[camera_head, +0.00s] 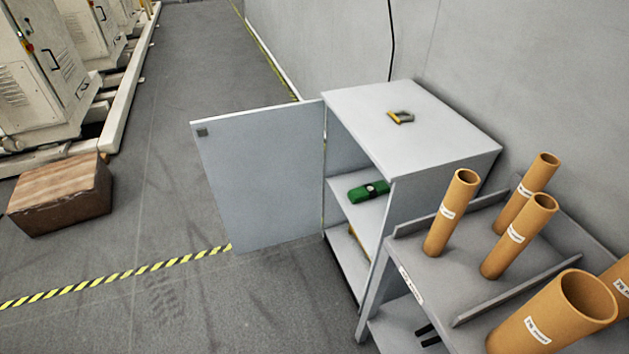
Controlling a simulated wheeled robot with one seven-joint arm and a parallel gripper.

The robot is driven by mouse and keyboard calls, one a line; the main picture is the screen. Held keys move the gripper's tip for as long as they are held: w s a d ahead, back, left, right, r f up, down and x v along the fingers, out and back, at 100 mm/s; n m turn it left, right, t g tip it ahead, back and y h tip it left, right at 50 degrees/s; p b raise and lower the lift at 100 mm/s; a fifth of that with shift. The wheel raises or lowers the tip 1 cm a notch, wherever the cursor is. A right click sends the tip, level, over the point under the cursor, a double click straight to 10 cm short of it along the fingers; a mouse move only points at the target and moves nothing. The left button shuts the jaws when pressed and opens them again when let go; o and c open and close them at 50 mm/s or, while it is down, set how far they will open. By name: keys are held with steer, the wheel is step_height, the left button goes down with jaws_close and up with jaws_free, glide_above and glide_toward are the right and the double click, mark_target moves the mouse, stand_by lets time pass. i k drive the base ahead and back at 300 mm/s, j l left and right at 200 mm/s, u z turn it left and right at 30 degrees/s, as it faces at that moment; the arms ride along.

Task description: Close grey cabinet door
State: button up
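The grey cabinet (440,148) stands against the wall, right of the middle. Its grey door (264,180) is swung wide open to the left, hinged at the cabinet's far front edge. A small dark square (202,132) sits near the door's upper free corner. The open front shows shelves, with a green item (368,191) on the upper one and something yellowish, partly hidden, below. A yellow and grey object (401,117) lies on the cabinet top. My gripper is not in view.
A grey rack (455,268) with several brown cardboard tubes stands at the right, close to the cabinet's near side. A brown box (60,195) and pale machines (45,75) are at the left. The floor (170,215) around the door's free edge is clear, with yellow-black tape (120,276).

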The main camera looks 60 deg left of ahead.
mark_target(263, 167)
steer(key=u, duration=1.2)
steer(key=i+j+u, duration=0.15)
steer(key=u, duration=0.25)
steer(key=i+u, duration=0.15)
steer(key=u, duration=0.25)
steer(key=i+j+u, duration=0.1)
steer(key=u, duration=0.35)
steer(key=i+l+u, duration=0.15)
steer(key=i, duration=0.3)
steer(key=i+l+u, duration=0.1)
steer(key=i, duration=0.3)
steer(key=i+l+u, duration=0.15)
steer(key=i, duration=0.3)
steer(key=i+l+u, duration=0.15)
steer(key=i+l, duration=0.4)
steer(key=i, duration=0.2)
